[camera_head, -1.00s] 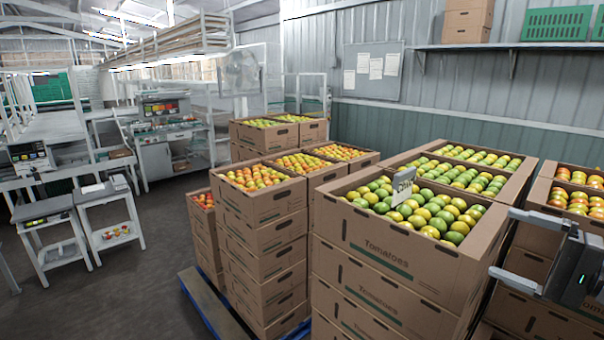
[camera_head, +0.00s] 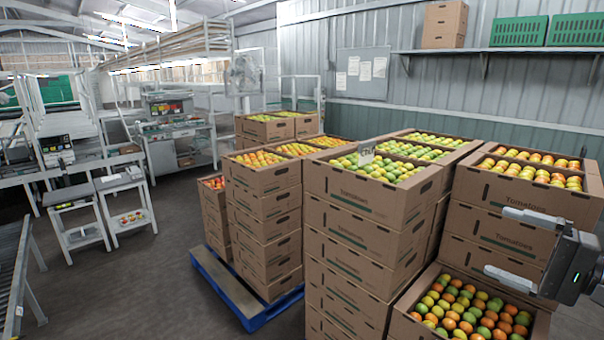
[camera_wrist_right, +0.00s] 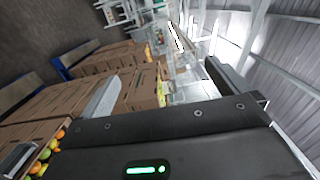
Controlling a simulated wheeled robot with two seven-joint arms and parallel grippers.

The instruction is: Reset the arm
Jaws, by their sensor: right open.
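My right gripper (camera_head: 498,242) is at the right edge of the head view. Its two fingers point left, apart, with nothing between them. It hangs in front of the right-hand stack of tomato boxes (camera_head: 497,228), above and to the right of a lower open box (camera_head: 407,328) of mixed tomatoes. In the right wrist view the gripper's fingers (camera_wrist_right: 160,82) are spread wide, one on each side, with cardboard boxes (camera_wrist_right: 55,99) beyond them. My left gripper is in neither view.
Stacked tomato boxes (camera_head: 345,193) fill the middle, with a small card (camera_head: 366,155) on top. A blue pallet (camera_head: 262,317) lies under the left stacks. Two small stands (camera_head: 72,197) are at left. Grey floor (camera_head: 130,285) is open between. A roller conveyor (camera_head: 12,270) is at lower left.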

